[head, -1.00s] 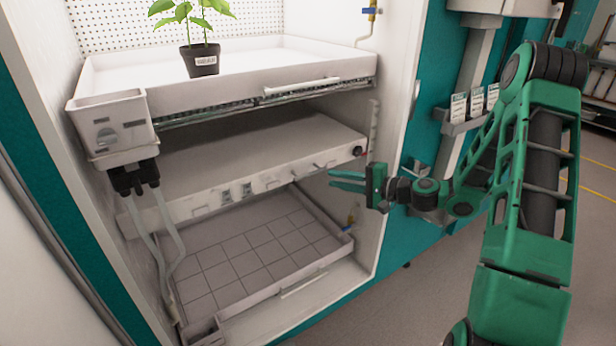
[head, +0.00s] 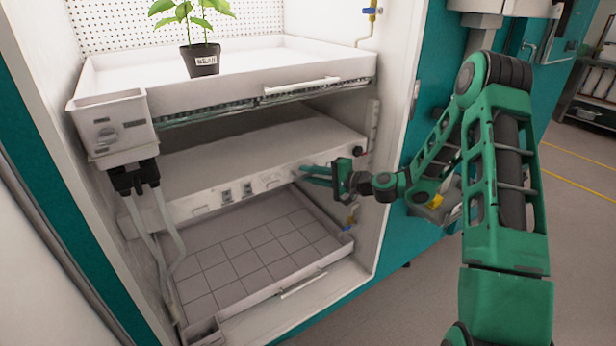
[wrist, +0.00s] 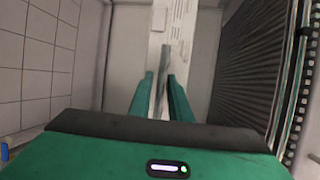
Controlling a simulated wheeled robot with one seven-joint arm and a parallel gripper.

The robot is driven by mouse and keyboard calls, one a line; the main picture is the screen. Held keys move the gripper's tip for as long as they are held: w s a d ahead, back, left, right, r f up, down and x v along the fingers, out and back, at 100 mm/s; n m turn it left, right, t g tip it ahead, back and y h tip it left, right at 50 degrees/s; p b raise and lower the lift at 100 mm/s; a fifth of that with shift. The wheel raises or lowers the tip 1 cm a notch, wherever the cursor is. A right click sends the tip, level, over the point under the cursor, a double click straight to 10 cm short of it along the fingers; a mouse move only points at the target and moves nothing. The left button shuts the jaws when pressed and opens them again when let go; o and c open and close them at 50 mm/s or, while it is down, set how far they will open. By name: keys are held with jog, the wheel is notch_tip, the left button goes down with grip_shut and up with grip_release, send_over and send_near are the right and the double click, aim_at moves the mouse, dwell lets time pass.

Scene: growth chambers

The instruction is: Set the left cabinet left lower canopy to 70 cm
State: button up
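The lower canopy (head: 240,150) is the wide white shelf in the middle of the cabinet, level, between the upper plant tray and the tiled lower tray. The white slotted strip (wrist: 180,22) lies ahead. No height reading is legible.
The upper tray (head: 220,88) holds a potted bean plant (head: 203,60). The tiled lower tray (head: 250,250) is empty. A grey-white box with hoses (head: 110,125) hangs at the left. The right cabinet wall (head: 385,200) stands close to my wrist. Floor is clear at right.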

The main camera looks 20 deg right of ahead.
grip_shut()
jog(key=shift+a, duration=0.2)
jog(key=shift+d, duration=0.1)
jog(key=shift+r, duration=0.3)
notch_tip(320, 180, up, 15)
jog(key=shift+r, duration=0.1)
grip_release()
jog(key=shift+d, duration=0.1)
